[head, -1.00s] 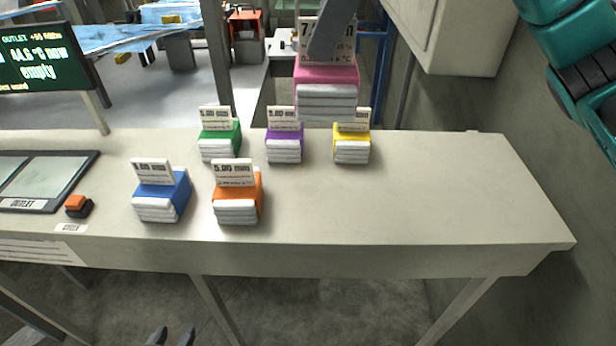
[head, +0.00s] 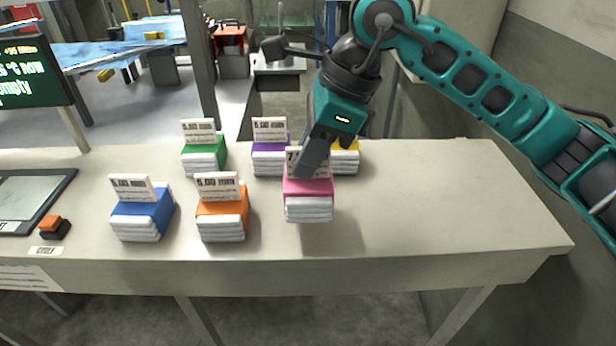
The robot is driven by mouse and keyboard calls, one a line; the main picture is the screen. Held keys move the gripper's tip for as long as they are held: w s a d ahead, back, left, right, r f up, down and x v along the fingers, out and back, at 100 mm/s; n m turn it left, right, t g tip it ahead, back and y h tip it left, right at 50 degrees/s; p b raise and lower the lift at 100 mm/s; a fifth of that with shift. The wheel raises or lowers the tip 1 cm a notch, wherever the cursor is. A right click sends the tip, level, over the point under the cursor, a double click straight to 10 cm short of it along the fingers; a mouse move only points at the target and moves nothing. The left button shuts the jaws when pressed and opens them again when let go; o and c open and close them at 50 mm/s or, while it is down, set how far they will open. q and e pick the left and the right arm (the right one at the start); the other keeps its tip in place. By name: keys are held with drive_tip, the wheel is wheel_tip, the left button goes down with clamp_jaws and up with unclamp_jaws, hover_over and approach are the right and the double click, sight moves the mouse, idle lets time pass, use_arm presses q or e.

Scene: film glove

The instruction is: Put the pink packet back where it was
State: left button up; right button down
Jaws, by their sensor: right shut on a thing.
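The pink packet (head: 308,200) has white layered sides and a white label card, partly covered by a finger. It is at the middle of the table, right of the orange packet (head: 222,222) and in front of the purple (head: 269,160) and yellow (head: 346,163) packets. My right gripper (head: 312,158) reaches down from above and is shut on the pink packet's top. I cannot tell whether the packet's underside touches the table. The yellow packet is partly hidden behind the gripper. My left gripper is not in view.
The blue packet (head: 142,215) stands at the left of the front row, the green packet (head: 203,158) behind it. An orange button (head: 54,226), a dark-framed panel (head: 30,200) and a display sign (head: 30,75) are at the left. The table's right part (head: 450,205) is clear.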

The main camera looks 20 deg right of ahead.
wheel_tip(320, 180, down, 4)
drive_tip(key=shift+r, duration=0.1)
drive_tip(key=shift+f+b, duration=0.2)
drive_tip(key=shift+b, duration=0.15)
drive_tip(key=c, duration=1.6)
unclamp_jaws()
drive_tip(key=shift+f, duration=0.1)
drive_tip(key=o, duration=0.5)
drive_tip(key=shift+c, duration=0.2)
